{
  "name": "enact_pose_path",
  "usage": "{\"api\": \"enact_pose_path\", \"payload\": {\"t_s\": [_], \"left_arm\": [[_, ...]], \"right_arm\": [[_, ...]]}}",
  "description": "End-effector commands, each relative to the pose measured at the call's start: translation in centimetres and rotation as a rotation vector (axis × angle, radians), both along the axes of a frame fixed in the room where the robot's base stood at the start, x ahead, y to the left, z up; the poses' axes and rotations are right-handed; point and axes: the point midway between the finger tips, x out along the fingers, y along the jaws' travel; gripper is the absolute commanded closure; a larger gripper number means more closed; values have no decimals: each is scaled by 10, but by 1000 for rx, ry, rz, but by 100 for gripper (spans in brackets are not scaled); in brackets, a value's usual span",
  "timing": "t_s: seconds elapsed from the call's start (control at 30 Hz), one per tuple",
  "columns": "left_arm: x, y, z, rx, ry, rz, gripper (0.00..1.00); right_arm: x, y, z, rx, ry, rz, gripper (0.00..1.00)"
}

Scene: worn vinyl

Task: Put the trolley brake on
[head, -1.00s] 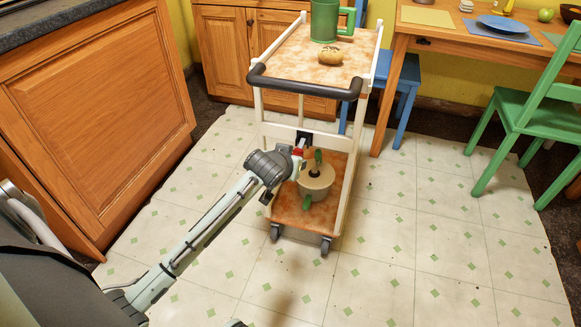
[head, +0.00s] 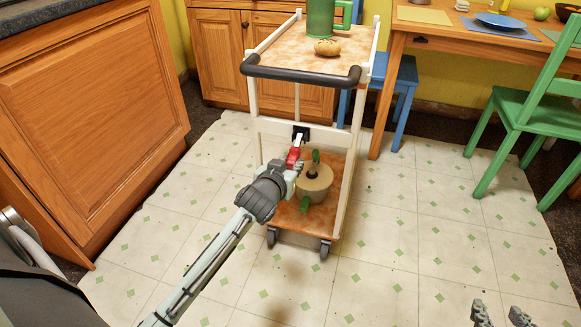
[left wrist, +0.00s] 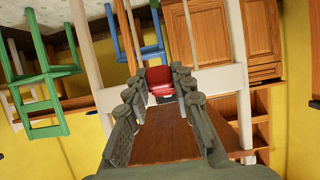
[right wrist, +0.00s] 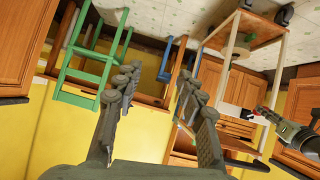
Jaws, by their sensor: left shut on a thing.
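The trolley (head: 300,75) stands on the tiled floor, with a dark push handle and two wood-patterned shelves. Its red brake lever (head: 293,157) hangs from a black mount (head: 301,132) on the white crossbar and slants down toward me. My left gripper (head: 289,170) is shut on the lever's lower end; its fingertips hide part of it. In the left wrist view the red lever (left wrist: 158,76) shows between the fingertips. My right gripper (head: 500,311) is open and empty at the bottom right, away from the trolley; its spread fingers also show in the right wrist view (right wrist: 158,82).
A pot (head: 314,183) with green handles stands on the lower shelf. A green mug (head: 320,18) and a potato-like item (head: 327,47) are on top. A cabinet (head: 95,115) is left; a green chair (head: 525,110) and table are right. The floor between is clear.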

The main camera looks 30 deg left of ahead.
Motion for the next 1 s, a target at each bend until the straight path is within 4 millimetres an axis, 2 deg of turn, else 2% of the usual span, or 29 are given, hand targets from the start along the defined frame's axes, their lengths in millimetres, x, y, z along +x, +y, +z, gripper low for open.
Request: {"api": "enact_pose_path", "payload": {"t_s": [0.1,0.33,0.8,0.83,1.0], "left_arm": [[0,0,-4,3,-19,1,100],[1,0,-4,7,-40,0,100],[1,0,-4,9,-44,-1,100],[1,0,-4,9,-44,-1,74],[1,0,-4,9,-44,-1,55]], "right_arm": [[11,16,16,41,-102,27,60],[19,32,39,85,-212,55,60],[21,35,44,95,-236,62,60],[21,35,44,95,-235,62,60],[21,35,44,95,-235,62,60]]}}
